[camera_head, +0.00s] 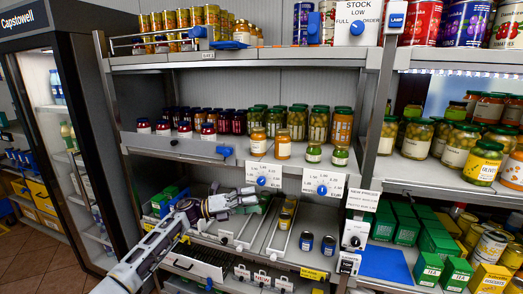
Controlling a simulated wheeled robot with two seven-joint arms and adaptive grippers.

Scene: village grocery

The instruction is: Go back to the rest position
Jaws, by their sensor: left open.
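My left arm (150,252) reaches in from the lower left. My left gripper (250,197) is open, in front of the lower shelf of the middle rack. No held object shows in it. A small yellow-lidded jar (285,217) stands to its right among metal lane dividers, apart from it. My right gripper is not in view.
The middle shelf (220,150) above my gripper holds rows of jars. Two dials (322,186) hang at its front edge. Two dark blue-lidded jars (306,241) stand at the lower right. A tall fridge (60,120) stands left.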

